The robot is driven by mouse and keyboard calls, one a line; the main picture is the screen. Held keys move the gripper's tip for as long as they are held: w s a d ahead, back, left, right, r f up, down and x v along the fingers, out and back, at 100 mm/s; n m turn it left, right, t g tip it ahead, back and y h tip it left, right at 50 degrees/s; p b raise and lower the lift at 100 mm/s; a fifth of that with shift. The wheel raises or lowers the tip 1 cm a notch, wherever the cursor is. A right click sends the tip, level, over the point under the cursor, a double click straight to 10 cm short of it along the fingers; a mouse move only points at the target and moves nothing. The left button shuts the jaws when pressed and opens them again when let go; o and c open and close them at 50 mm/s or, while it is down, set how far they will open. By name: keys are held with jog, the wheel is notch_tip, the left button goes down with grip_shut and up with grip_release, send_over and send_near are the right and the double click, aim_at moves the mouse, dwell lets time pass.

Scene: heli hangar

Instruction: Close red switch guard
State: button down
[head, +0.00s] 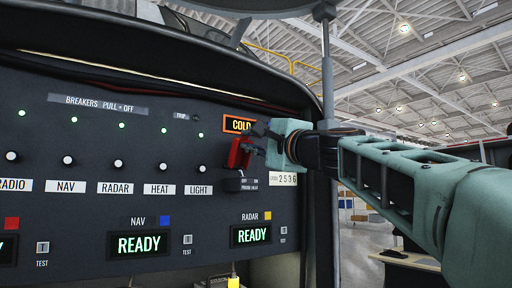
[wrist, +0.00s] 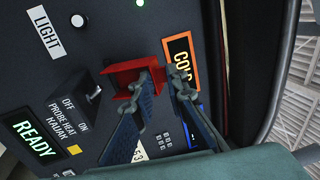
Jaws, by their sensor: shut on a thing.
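The red switch guard (head: 239,153) is on the dark panel, just above the probe heat switch plate (head: 240,184). It also shows in the wrist view (wrist: 122,75), standing raised with its hollow side showing. The metal toggle (wrist: 95,93) on the plate is uncovered, apart from the guard. My gripper (wrist: 161,82) has its two dark fingers at the guard's right side in the wrist view, shut on its edge. In the head view my gripper (head: 257,140) reaches in from the right. The fingertips hide part of the guard.
An orange-framed COLD display (head: 239,125) sits close above the guard. A row of white knobs (head: 119,163) with labels lies to the left. READY displays (head: 251,234) are below. A grey post (head: 327,90) stands beside my wrist at the panel's right edge.

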jog(key=shift+s+d+f+b, duration=0.15)
jog(key=shift+s+f+b, duration=0.05)
jog(key=shift+f+b, duration=0.7)
jog(key=shift+s+d+f+b, duration=0.15)
jog(key=shift+s+f+b, duration=0.1)
jog(key=shift+f+b, duration=0.6)
jog(key=shift+s+d+f+b, duration=0.15)
jog(key=shift+s+f+b, duration=0.05)
jog(key=shift+f+b, duration=0.65)
jog(key=shift+s+f, duration=0.1)
jog(key=shift+a, duration=0.1)
jog(key=c, duration=2)
grip_release()
jog(key=shift+a, duration=0.1)
jog(key=shift+d+r+v, duration=0.1)
jog(key=shift+r+v, duration=0.05)
jog(key=shift+v, duration=1.25)
jog(key=shift+d+r+v, duration=0.1)
jog(key=shift+r+v, duration=0.1)
jog(key=shift+v, duration=1.2)
jog(key=shift+d+r+v, duration=0.1)
jog(key=shift+r+v, duration=0.05)
jog(key=shift+v, duration=1.2)
